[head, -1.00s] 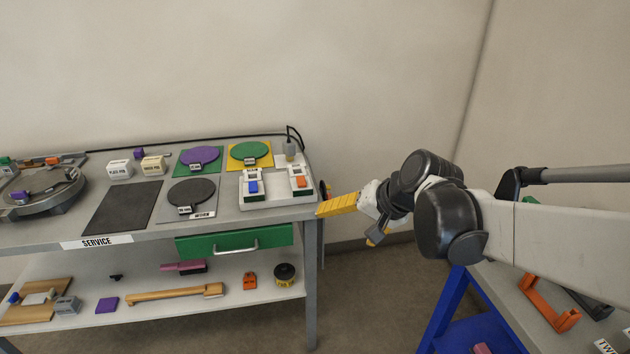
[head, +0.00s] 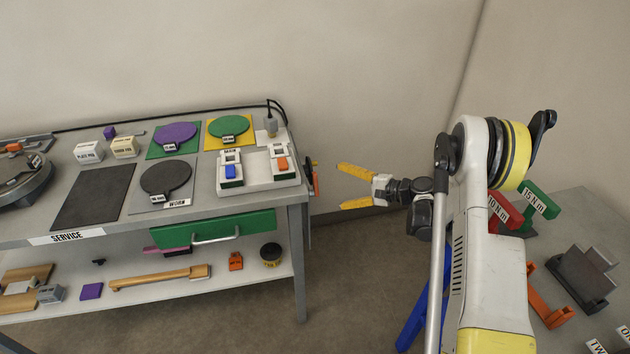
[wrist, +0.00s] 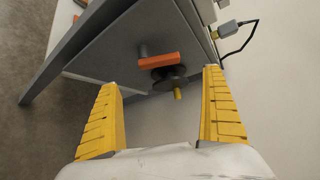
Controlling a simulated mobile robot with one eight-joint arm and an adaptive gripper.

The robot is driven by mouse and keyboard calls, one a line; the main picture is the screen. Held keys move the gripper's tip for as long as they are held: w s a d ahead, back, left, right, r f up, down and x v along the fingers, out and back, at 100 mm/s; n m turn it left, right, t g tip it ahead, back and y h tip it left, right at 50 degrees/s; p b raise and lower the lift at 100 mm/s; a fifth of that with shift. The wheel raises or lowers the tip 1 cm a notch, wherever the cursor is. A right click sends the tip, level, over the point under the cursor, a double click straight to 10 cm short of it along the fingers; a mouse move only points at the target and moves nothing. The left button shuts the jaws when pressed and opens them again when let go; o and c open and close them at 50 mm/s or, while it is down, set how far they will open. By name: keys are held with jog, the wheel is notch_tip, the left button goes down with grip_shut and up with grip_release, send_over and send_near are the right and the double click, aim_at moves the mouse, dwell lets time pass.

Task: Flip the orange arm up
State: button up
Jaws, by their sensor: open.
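An orange arm (wrist: 158,61) lies across a dark round disc (wrist: 168,80) on the right end of the service table. It also shows edge-on in the head view (head: 315,181), where its exact tilt is hard to tell. In the wrist view the orange arm appears between and beyond the two fingertips (wrist: 160,80).
The service table (head: 95,222) has a green drawer (head: 245,226) and a white switch panel (head: 258,172) near its right end. A cable runs behind. On the right, another bench (head: 580,205) holds an orange handle (head: 545,305) and labelled blocks. Floor is free between them.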

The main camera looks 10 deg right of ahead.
aim_at(316, 185)
jog(key=b+x, duration=0.3)
jog(key=x, duration=0.7)
jog(key=shift+w+a+f, duration=0.1)
jog(key=shift+w+a, duration=0.05)
jog(key=shift+a, duration=0.1)
jog(key=c, duration=1.4)
jog(key=shift+s+n+t+y, duration=0.3)
jog(key=shift+n+t+y, duration=0.2)
jog(key=shift+n+t, duration=0.55)
jog(key=shift+s+r+n+t+y, duration=0.35)
jog(key=shift+n+t+y, duration=0.2)
jog(key=shift+n, duration=0.1)
jog(key=o, duration=1.4)
jog(key=shift+d, duration=0.1)
jog(key=v, duration=1.2)
